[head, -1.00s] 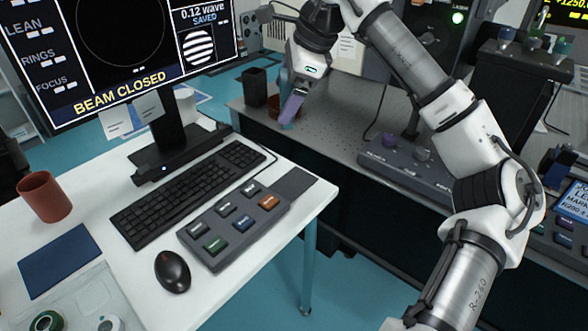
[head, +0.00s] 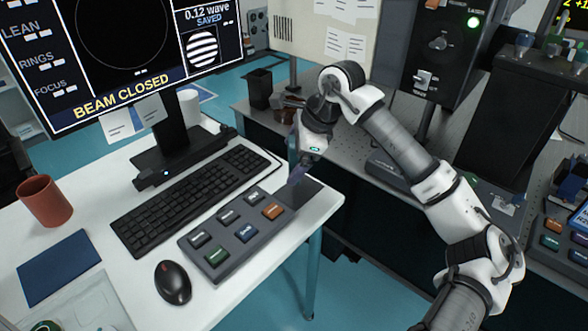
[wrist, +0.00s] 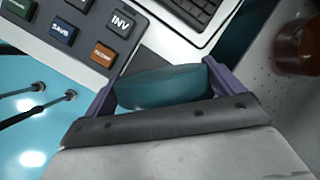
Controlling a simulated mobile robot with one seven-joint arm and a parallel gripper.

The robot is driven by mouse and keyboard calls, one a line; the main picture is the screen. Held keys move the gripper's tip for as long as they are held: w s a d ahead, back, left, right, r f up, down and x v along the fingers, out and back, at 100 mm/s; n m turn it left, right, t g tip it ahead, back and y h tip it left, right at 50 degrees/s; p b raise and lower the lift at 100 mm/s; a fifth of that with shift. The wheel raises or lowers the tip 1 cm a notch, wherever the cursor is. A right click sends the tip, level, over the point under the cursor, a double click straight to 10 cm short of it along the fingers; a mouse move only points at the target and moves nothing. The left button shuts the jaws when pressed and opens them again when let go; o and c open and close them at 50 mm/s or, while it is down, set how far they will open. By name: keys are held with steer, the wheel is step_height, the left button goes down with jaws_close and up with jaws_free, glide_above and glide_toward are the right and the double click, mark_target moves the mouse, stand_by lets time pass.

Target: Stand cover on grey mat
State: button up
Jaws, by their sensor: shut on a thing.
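My gripper (head: 298,175) is over the right end of the white desk, at the edge of the grey mat (head: 312,198). The mat is a dark flat patch right of the button panel. In the wrist view my gripper (wrist: 160,92) has its purple fingers shut on the teal cover (wrist: 160,87), one finger at each end. The cover is mostly hidden in the head view. I cannot tell whether it touches the mat. The mat cannot be made out clearly in the wrist view.
The button panel (head: 233,236) lies just left of the mat, with the keyboard (head: 190,195) behind it. A mouse (head: 172,283) and red-brown cup (head: 45,201) are further left. The optical table behind holds a black holder (head: 260,90) and a brown pot (head: 286,110).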

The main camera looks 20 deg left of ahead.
steer(key=shift+f, duration=2.3)
steer(key=shift+f, duration=0.15)
steer(key=o, duration=0.8)
steer(key=shift+c, duration=0.2)
steer(key=shift+r, duration=0.2)
steer(key=v, duration=1.2)
